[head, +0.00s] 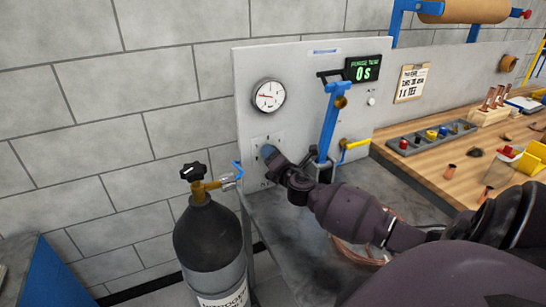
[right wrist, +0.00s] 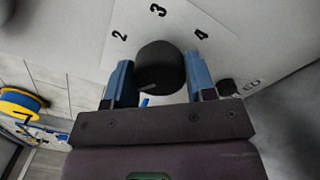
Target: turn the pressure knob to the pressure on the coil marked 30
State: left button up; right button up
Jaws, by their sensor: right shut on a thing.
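The black round pressure knob (right wrist: 160,66) shows in the right wrist view on a pale dial plate with the numbers 2, 3 and 4 around it. My right gripper (right wrist: 160,78) is shut on it, with one blue finger on each side. In the head view my right gripper (head: 268,153) reaches the grey panel (head: 300,70) below the round gauge (head: 269,95) and hides most of the knob. A copper coil (head: 352,252) lies on the grey bench, partly behind my right arm; its marking cannot be read. My left gripper is out of view.
A dark gas cylinder (head: 210,240) with a black valve handle stands left of the bench. A blue upright lever (head: 329,125), a yellow-handled valve (head: 355,144) and a display reading 0 s (head: 366,69) are on the panel. A wooden bench (head: 450,175) with small parts extends right.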

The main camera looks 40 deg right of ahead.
jog(key=o, duration=0.9)
jog(key=shift+s, duration=0.1)
jog(key=v, duration=1)
jog(key=shift+s+a, duration=0.1)
jog(key=shift+s, duration=0.2)
